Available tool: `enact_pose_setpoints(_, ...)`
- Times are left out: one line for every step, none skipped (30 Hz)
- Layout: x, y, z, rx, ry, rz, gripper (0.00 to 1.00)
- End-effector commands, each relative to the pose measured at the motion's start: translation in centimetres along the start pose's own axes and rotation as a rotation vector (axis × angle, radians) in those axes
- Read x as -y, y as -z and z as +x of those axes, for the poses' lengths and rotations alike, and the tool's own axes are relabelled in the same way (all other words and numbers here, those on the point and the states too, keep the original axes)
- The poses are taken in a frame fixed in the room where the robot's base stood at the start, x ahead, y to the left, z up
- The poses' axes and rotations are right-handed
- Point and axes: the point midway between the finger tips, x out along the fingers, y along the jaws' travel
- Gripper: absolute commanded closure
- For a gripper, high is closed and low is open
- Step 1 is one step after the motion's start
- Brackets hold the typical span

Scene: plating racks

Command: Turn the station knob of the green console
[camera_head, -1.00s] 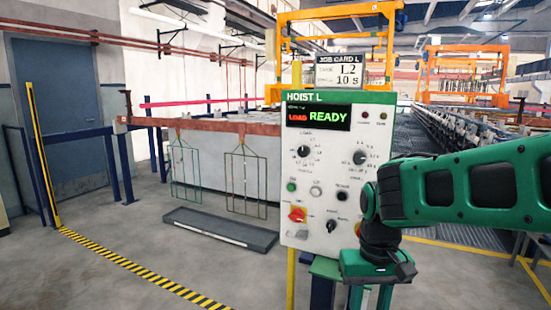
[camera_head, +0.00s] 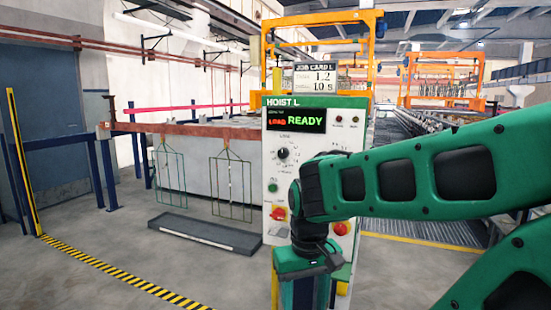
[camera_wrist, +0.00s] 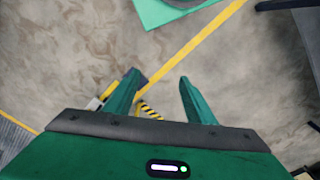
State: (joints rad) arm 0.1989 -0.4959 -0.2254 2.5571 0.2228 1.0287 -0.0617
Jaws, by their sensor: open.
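My arm reaches across the panel's right side and hides the other dial and several controls. In the wrist view my gripper (camera_wrist: 158,77) has two green fingers apart, empty, over the floor. Its fingertips cannot be made out in the head view. The knob is not in the wrist view.
A job card (camera_head: 315,78) above the console reads L2 and 10 s. Wire racks (camera_head: 230,185) hang at the left over a low grey tray (camera_head: 205,232). Red knobs (camera_head: 278,213) sit low on the panel. Open floor lies in front, with a striped line.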

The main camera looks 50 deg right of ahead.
Motion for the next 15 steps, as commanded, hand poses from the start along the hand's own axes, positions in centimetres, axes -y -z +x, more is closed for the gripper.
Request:
enact_pose_setpoints(0.1,1.3,0.0,-0.018,-0.02,-0.027,0.5)
enact_pose_setpoints(0.0,2.4,0.0,-0.034,-0.036,-0.046,0.5)
enact_pose_setpoints(-0.5,4.2,0.0,-0.061,-0.064,-0.078,0.5)
enact_pose_setpoints(-1.0,5.7,-0.1,-0.084,-0.091,-0.106,0.5)
enact_pose_setpoints(-1.5,7.3,-0.2,-0.108,-0.123,-0.136,0.5)
enact_pose_setpoints(-2.3,9.6,-0.4,-0.14,-0.174,-0.182,0.5)
enact_pose_setpoints(-2.8,11.4,-0.6,-0.165,-0.217,-0.222,0.5)
enact_pose_setpoints(-3.4,13.2,-0.9,-0.187,-0.265,-0.262,0.5)
enact_pose_setpoints(-4.1,15.5,-1.4,-0.216,-0.332,-0.317,0.5)
enact_pose_setpoints(-4.6,17.2,-1.8,-0.234,-0.386,-0.359,0.5)
enact_pose_setpoints(-5.1,18.9,-2.3,-0.251,-0.443,-0.402,0.5)
enact_pose_setpoints(-5.6,21.1,-3.1,-0.27,-0.523,-0.461,0.5)
enact_pose_setpoints(-6.0,22.6,-3.9,-0.281,-0.586,-0.507,0.5)
enact_pose_setpoints(-6.2,24.2,-4.7,-0.29,-0.652,-0.553,0.5)
enact_pose_setpoints(-6.3,26.2,-5.9,-0.298,-0.743,-0.616,0.5)
